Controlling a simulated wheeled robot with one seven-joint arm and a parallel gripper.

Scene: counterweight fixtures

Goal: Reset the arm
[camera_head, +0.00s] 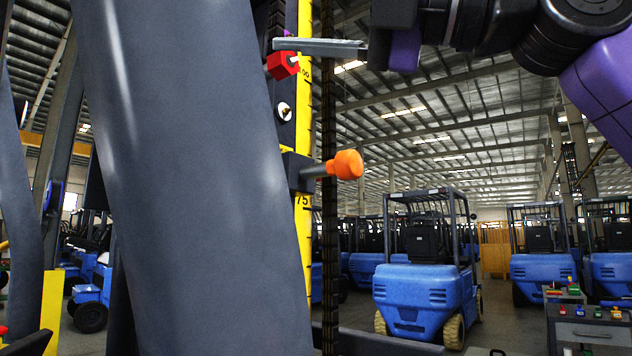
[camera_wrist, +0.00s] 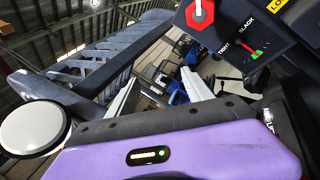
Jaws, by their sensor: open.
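My gripper (camera_head: 280,44) reaches in from the upper right in the head view, its pale finger pointing left just above a red block (camera_head: 283,65) on the fixture. I cannot tell whether they touch. In the wrist view the two fingers of my gripper (camera_wrist: 158,78) are spread apart with nothing between them. A red knob (camera_wrist: 200,12) sits above the right finger, on a dark panel (camera_wrist: 228,62) with a TIGHT–SLACK gauge; its needle's reading is hard to make out. An orange knob (camera_head: 345,164) sticks out from the post below.
A yellow scale strip (camera_head: 303,230) runs up the post. A broad dark grey beam (camera_head: 190,190) fills the left of the head view. Blue forklifts (camera_head: 425,285) stand behind. A cart with coloured buttons (camera_head: 590,330) is at lower right. A white disc (camera_wrist: 30,128) is left in the wrist view.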

